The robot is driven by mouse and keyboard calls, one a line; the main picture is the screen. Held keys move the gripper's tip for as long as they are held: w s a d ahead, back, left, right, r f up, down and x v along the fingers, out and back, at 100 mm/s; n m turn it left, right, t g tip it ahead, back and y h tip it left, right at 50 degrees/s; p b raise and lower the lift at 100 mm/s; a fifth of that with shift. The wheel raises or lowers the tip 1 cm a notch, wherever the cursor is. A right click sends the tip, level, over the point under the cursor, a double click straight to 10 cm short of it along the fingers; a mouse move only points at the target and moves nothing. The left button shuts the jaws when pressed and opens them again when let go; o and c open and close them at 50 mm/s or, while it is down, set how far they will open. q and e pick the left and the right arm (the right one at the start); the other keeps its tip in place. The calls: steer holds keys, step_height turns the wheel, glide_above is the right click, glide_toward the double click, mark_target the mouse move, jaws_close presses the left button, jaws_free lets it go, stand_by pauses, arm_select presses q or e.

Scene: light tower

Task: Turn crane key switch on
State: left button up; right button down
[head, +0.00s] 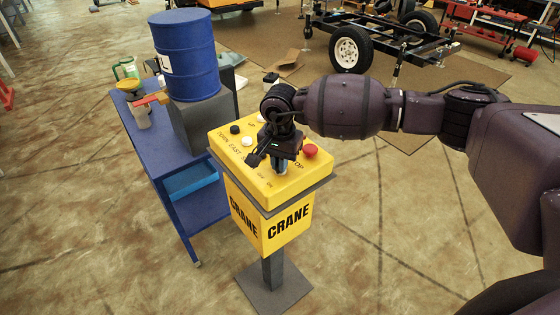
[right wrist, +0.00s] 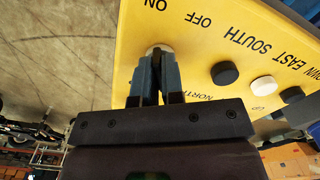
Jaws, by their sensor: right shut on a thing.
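The yellow crane control box (head: 240,170) stands on a grey post, with its sloped top panel facing up. My right gripper (head: 281,168) reaches down onto the near part of this panel. In the right wrist view its two blue-grey fingers (right wrist: 157,72) are close together on the key switch (right wrist: 158,49). Only a pale rim of the switch shows, beside the printed ON and OFF labels. The fingers hide most of it, so I cannot tell which way the key points. My left gripper is not in view.
A red button (head: 310,151) sits right of the gripper on the panel. Black and white buttons (right wrist: 264,86) are nearby. A blue cart (head: 150,165) with a blue barrel (head: 186,55) stands to the left. The floor in front is clear.

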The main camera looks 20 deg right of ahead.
steer(key=shift+f+m+b, duration=0.1)
steer(key=shift+m+b, duration=0.8)
steer(key=shift+m, duration=0.1)
steer(key=m+b, duration=0.1)
steer(key=m, duration=0.2)
steer(key=shift+m+b, duration=0.3)
steer(key=shift+b, duration=0.05)
steer(key=m, duration=0.3)
steer(key=shift+w+b, duration=0.1)
steer(key=shift+b, duration=0.3)
steer(key=shift+m, duration=1.6)
steer(key=c, duration=1.2)
jaws_free()
steer(key=shift+c, duration=0.2)
